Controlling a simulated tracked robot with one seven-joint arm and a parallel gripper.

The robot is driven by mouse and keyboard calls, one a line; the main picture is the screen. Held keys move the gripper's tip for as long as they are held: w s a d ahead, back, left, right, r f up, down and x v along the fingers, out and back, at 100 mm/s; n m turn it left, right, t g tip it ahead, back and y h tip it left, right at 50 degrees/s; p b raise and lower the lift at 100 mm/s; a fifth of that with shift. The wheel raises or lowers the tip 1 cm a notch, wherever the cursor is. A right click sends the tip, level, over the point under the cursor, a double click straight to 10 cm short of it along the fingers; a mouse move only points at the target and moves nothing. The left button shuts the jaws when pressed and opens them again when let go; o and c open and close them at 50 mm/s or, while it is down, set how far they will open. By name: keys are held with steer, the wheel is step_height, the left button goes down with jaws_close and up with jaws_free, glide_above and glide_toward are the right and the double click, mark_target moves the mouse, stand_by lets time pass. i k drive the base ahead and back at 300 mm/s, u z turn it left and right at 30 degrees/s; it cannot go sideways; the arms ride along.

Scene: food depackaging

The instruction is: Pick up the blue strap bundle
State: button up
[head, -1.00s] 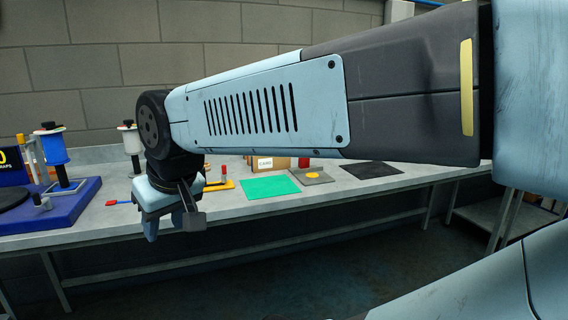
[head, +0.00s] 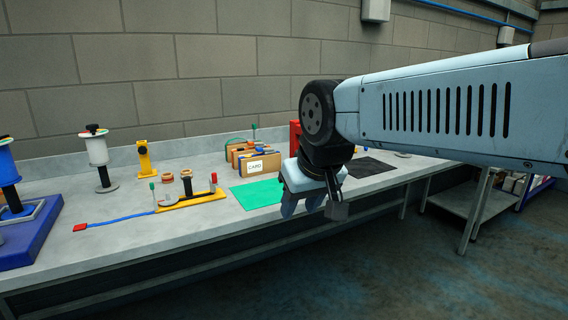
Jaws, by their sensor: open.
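I see no clear blue strap bundle. A narrow blue strap (head: 120,218) lies flat on the bench, running from a red end piece (head: 80,227) to a yellow base plate (head: 192,201). A blue-wound spool (head: 7,165) is partly cut off at the left edge. My gripper (head: 302,206) points down, open and empty, at the bench's front side, right of the green mat (head: 258,193). It is well to the right of the strap and touches nothing that I can see.
The grey bench (head: 130,256) runs along the block wall. A white spool (head: 97,150), a yellow stand (head: 145,158) and a box marked CARD (head: 263,165) stand on it. A dark mat (head: 368,167) lies behind my gripper. A low side table (head: 465,195) stands at right.

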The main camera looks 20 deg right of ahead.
mark_target(265, 162)
steer(key=z, duration=1.25)
steer(key=i, duration=1.3)
steer(key=u, duration=0.3)
